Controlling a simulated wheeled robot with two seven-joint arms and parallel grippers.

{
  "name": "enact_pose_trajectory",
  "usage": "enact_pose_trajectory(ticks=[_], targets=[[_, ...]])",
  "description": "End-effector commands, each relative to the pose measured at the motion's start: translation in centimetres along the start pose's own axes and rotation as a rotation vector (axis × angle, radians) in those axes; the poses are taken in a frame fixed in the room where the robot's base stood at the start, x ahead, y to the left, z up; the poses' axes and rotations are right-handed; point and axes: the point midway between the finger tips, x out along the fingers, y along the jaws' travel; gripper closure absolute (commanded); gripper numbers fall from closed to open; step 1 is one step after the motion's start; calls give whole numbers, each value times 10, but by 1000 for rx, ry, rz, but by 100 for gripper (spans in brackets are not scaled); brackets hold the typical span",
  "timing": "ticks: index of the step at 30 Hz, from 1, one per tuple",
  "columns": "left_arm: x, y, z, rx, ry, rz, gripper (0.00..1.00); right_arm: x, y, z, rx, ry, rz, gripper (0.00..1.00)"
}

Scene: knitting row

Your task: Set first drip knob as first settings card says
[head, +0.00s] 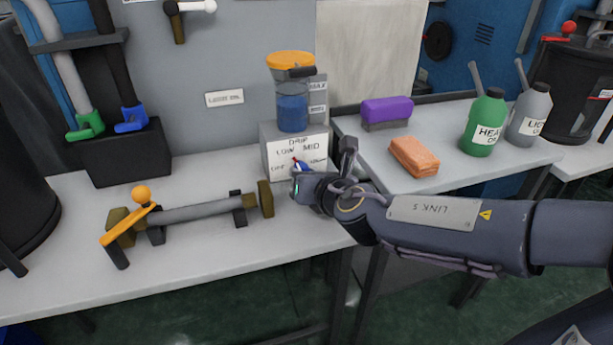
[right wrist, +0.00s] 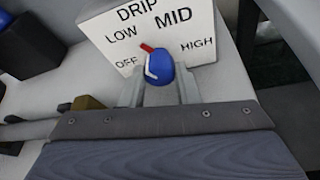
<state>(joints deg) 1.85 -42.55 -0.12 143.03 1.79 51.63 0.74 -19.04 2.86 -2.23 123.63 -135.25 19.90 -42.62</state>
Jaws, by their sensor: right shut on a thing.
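The drip knob (right wrist: 158,66) is blue with a red pointer and a white mark, on the front of a white drip box (head: 313,153). The box face (right wrist: 205,22) reads OFF, LOW, MID and HIGH around the knob. The red pointer (right wrist: 146,47) points up and left, between LOW and MID. My right gripper (right wrist: 160,92) is shut on the knob, one finger on each side; in the head view it reaches the box from the right. My left gripper is not in view.
An oil reservoir (head: 292,106) with an orange lid stands above the drip box. A wall label (head: 224,98) seems to read LIGHT OIL. A metal cylinder (head: 200,210) lies left of the box.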

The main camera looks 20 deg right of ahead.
Motion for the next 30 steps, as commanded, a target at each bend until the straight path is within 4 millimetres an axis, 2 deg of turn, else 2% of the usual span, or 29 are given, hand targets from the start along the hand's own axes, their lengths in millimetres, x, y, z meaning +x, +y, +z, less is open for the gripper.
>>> enact_pose_trajectory(ticks=[4, 5, 9, 17, 20, 30], targets=[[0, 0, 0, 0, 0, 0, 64, 0, 0, 0, -1, 1, 1, 94], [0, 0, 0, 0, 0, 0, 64, 0, 0, 0, -1, 1, 1, 68], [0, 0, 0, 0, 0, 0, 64, 0, 0, 0, -1, 1, 1, 50], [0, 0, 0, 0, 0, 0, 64, 0, 0, 0, -1, 0, 0, 50], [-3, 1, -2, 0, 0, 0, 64, -6, 0, 2, -1, -1, 0, 50], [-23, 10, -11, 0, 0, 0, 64, -62, 1, 4, 0, -1, 1, 50]])
